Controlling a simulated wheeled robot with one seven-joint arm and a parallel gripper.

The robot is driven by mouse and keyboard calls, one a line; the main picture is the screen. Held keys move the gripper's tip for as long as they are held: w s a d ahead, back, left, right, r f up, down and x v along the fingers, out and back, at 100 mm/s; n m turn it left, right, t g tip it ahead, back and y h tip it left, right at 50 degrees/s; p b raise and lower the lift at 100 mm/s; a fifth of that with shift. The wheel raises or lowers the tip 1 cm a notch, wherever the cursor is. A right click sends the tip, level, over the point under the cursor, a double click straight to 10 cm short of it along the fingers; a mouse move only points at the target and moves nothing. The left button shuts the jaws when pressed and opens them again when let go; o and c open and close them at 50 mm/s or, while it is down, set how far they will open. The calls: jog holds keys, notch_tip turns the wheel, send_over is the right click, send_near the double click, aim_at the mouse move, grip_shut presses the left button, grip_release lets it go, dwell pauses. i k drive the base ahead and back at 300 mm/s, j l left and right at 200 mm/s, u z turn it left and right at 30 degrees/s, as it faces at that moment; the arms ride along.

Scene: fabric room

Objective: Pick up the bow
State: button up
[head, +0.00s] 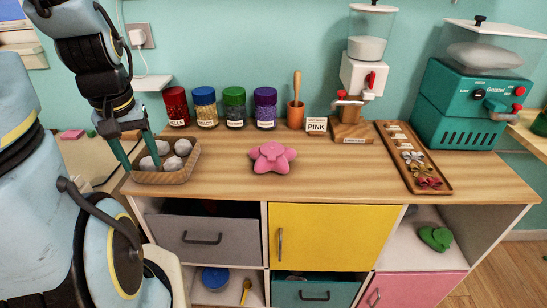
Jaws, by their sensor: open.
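Several small bows lie in a long wooden tray (393,153) at the right of the counter. A red-pink bow (429,182) is at its near end, with a yellowish bow (417,169) and a paler one (411,157) behind it. My gripper (137,160) is at the far left, its teal fingers apart and pointing down. It is beside or over a wooden tray (176,177) of white round pieces, far from the bows. I cannot tell whether its fingertips touch that tray. Nothing shows between the fingers.
A pink star-shaped soft piece (272,158) lies mid-counter. Labelled jars (206,107), an orange cup (296,115), a white dispenser (364,75) and a teal machine (470,105) line the back. A green piece (435,237) sits on the open shelf below. The front middle of the counter is clear.

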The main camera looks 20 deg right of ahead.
aim_at(431, 182)
jog(key=k+l+u, duration=0.15)
jog(key=k+l, duration=0.15)
jog(key=l, duration=0.35)
jog(key=k+l+u, duration=0.15)
jog(key=k+l, duration=0.2)
jog(key=l, duration=0.25)
jog(key=k+l+u, duration=0.15)
jog(key=k+l, duration=0.25)
jog(key=l, duration=0.15)
jog(key=k+l+u, duration=0.15)
jog(key=k+l, duration=0.25)
jog(key=l, duration=0.15)
